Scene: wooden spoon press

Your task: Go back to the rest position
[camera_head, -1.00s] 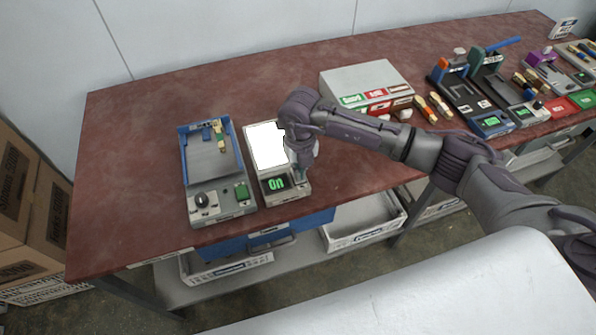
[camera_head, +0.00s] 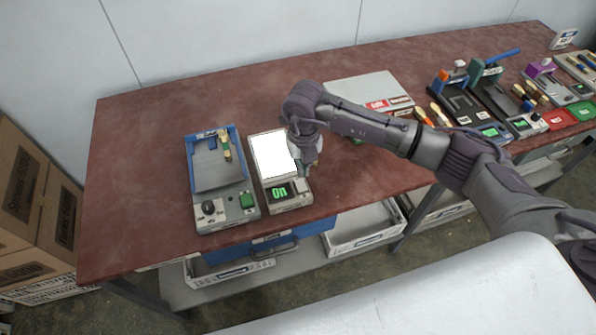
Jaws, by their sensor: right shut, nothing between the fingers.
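My right arm reaches in from the right across the red-brown table (camera_head: 130,185). Its gripper (camera_head: 303,168) points down at the right edge of a device with a bright white panel (camera_head: 272,155) and a green "On" display (camera_head: 279,192). The gripper is shut and empty; its fingertips are small and partly hidden by the wrist. I cannot tell whether it touches the device. My left gripper is not in view.
A blue-sided device (camera_head: 218,170) with a knob and green button stands to the left. A grey box (camera_head: 370,90) with labels lies behind my arm. Several spoons and presses (camera_head: 465,100) fill the right side. The table's left part and back are clear.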

